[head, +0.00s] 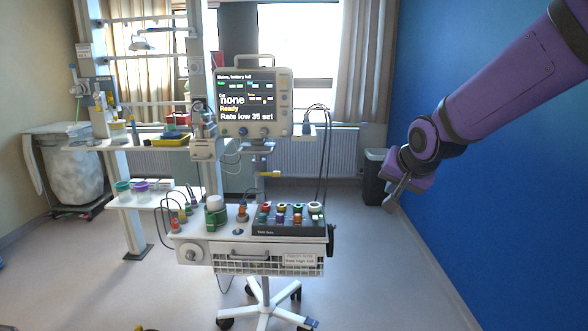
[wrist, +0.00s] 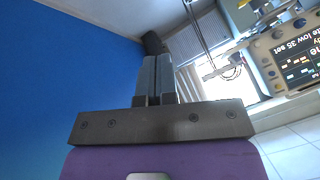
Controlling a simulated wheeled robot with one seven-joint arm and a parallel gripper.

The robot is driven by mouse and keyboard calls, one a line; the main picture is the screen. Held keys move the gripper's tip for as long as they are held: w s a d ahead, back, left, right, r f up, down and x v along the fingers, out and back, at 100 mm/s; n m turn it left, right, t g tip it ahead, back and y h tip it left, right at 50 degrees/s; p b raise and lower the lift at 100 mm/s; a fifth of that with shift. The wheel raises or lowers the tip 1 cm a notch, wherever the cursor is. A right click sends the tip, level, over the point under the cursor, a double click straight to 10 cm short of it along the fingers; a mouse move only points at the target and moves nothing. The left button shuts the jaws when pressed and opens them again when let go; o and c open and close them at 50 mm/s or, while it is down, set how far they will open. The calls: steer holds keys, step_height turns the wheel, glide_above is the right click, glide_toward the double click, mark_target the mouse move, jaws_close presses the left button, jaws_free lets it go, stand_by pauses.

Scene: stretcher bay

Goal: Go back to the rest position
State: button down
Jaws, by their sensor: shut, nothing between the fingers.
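My gripper (head: 393,196) is at the right in the head view, at the end of my purple arm, in front of the blue wall. It points down and to the left, clear of the cart and monitor. In the wrist view my gripper (wrist: 154,80) has its two grey fingers side by side and pressed together. It is shut and holds nothing.
A wheeled cart (head: 195,240) stands in the middle, bearing a monitor (head: 252,102) and a dark rack (head: 288,230) of coloured-top items. A shelf unit (head: 150,127) is at left. A dark bin (head: 376,178) stands behind my gripper. The floor (head: 400,290) at right is clear.

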steer(key=s+d+r+n+g, duration=0.1)
steer(key=s+d+r+n, duration=0.1)
steer(key=s, duration=1.3)
steer(key=s+d+r+n+g+h, duration=0.1)
steer(key=s+d+r, duration=0.3)
steer(key=s, duration=1)
steer(key=shift+s+d+n+g, duration=0.4)
steer(key=shift+d+n, duration=0.3)
steer(key=shift+d, duration=0.55)
